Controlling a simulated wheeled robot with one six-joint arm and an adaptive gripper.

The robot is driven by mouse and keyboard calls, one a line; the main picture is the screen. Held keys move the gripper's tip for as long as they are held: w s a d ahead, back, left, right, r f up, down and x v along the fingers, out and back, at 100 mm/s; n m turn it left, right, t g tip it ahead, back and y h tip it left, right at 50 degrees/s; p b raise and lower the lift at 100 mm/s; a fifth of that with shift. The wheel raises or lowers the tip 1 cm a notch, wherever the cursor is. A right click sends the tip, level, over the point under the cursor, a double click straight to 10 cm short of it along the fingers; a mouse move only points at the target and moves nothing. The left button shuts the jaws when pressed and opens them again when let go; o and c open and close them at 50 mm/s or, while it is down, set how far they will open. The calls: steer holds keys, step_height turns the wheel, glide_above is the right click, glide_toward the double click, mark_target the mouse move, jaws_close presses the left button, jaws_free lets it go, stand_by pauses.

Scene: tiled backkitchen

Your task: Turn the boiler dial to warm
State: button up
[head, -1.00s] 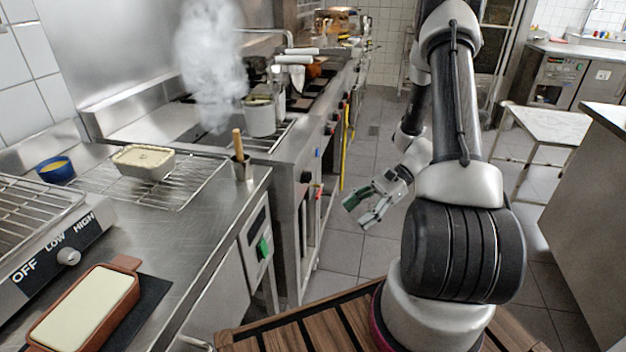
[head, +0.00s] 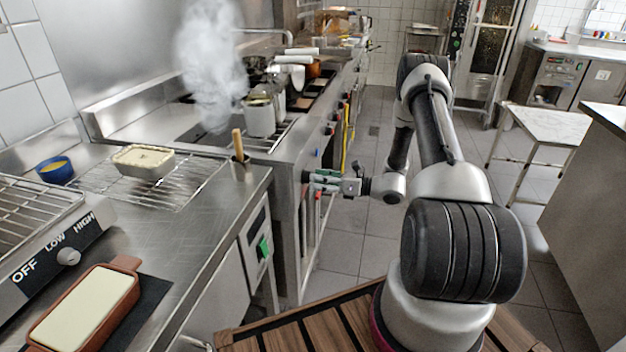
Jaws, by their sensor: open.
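A round grey dial (head: 68,257) sits on the dark panel of a counter unit (head: 40,262) at the far left. The panel reads OFF, LOW and HIGH; I see no "warm" mark. A green switch or knob (head: 264,248) sits on a pale plate on the counter's front; its markings are too small to read. I cannot tell which of these belongs to the boiler. My gripper (head: 312,181) is open and empty, pointing left in front of the cooking line, to the right of the green knob and farther off, well away from the grey dial. It touches neither.
On the steel counter (head: 200,240) stand a cream-filled brown dish (head: 85,312), a cream tub (head: 143,162) on a wire rack, a blue bowl (head: 55,169) and a holder with a wooden handle (head: 238,146). Steam rises near a pot (head: 260,118). The tiled aisle (head: 365,235) is clear.

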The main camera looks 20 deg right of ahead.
steer(key=shift+x, duration=1.15)
steer(key=shift+c, duration=0.3)
steer(key=c, duration=0.9)
steer(key=shift+c, duration=0.2)
steer(key=shift+n, duration=0.4)
steer(key=n, duration=1)
steer(key=shift+n, duration=0.4)
